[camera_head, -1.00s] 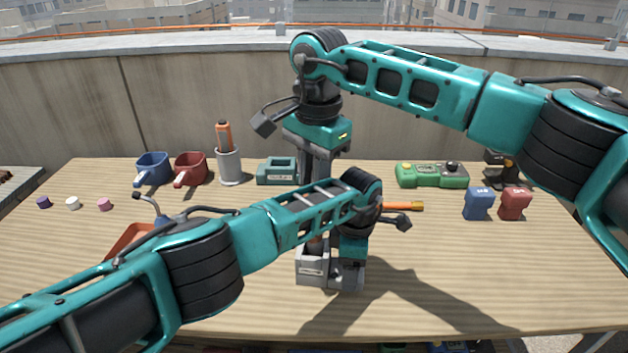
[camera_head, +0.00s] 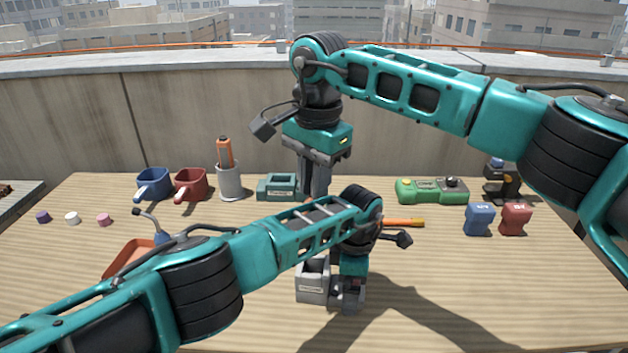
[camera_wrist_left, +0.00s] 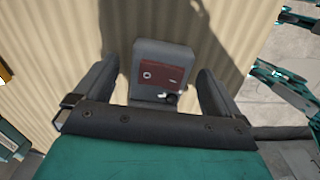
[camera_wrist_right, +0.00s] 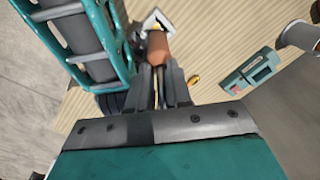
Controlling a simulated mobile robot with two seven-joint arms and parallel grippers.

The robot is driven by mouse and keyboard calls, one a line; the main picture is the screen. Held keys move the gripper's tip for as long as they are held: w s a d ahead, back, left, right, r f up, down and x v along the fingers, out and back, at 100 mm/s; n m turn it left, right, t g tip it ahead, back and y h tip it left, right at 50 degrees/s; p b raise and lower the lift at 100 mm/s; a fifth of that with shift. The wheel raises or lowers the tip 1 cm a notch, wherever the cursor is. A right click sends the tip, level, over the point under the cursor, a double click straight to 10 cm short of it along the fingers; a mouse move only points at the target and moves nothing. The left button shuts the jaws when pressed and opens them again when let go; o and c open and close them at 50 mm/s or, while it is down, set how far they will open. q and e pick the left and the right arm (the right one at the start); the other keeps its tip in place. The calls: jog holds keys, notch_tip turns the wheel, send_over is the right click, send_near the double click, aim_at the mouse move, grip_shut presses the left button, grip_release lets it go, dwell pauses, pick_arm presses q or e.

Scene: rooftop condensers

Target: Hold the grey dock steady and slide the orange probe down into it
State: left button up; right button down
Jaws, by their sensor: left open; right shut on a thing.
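The grey dock (camera_head: 312,284) stands on the table at the front centre, partly behind my left forearm. Its top opening looks dark and empty in the head view. In the left wrist view, a grey block with a dark red panel (camera_wrist_left: 160,73) stands between the spread fingers of my left gripper (camera_wrist_left: 153,85), which is open. My right gripper (camera_head: 315,180) points down above the dock. In the right wrist view, it is shut on the orange probe (camera_wrist_right: 158,48), which extends towards the dock. My left arm hides the probe in the head view.
Blue (camera_head: 153,184) and red (camera_head: 191,184) scoops, a grey cup (camera_head: 229,184) and a teal block (camera_head: 276,187) stand behind. A green box (camera_head: 432,191) and blue (camera_head: 479,219) and red (camera_head: 515,219) blocks are right. An orange-handled tool (camera_head: 403,222) lies behind the left wrist. The front right is mostly clear.

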pick_arm(q)
jog(key=shift+o, duration=0.2)
notch_tip(320, 180, up, 9)
jog(key=p, duration=0.6)
pick_arm(e)
notch_tip(320, 180, up, 6)
jog(key=shift+r, duration=0.1)
pick_arm(q)
jog(key=shift+a+f, duration=0.1)
pick_arm(e)
jog(key=shift+f, duration=0.25)
